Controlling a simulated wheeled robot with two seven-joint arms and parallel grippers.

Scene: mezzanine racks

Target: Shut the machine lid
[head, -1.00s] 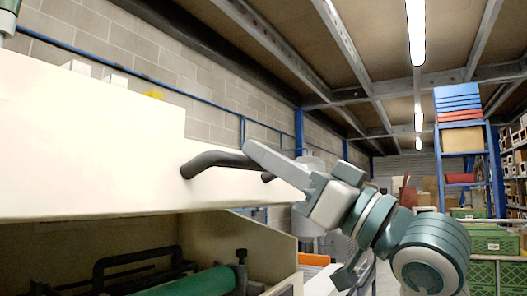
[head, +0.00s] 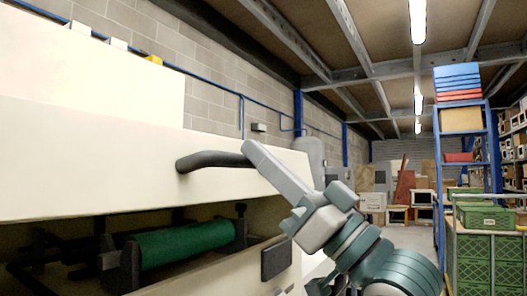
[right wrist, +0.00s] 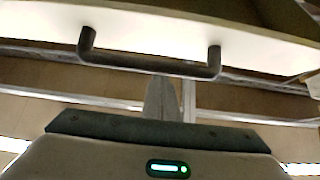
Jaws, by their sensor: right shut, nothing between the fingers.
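The machine lid (head: 90,160) is a large cream panel filling the left of the head view. It stands partly open, with a dark gap under its lower edge. A dark bar handle (head: 210,160) sticks out from its front. The handle also spans the right wrist view (right wrist: 150,64). My right gripper (head: 250,150) is shut and empty. Its fingertips are at the handle's bar and appear to touch it, but do not grip it; exact contact is hard to tell. The fingers also show in the right wrist view (right wrist: 162,95). My left gripper is not in view.
Below the lid, the machine's opening shows a green roller (head: 185,245) and dark fittings. A blue rack (head: 440,170) and green crates (head: 490,262) stand at the right. Floor between machine and crates is partly visible behind my right arm.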

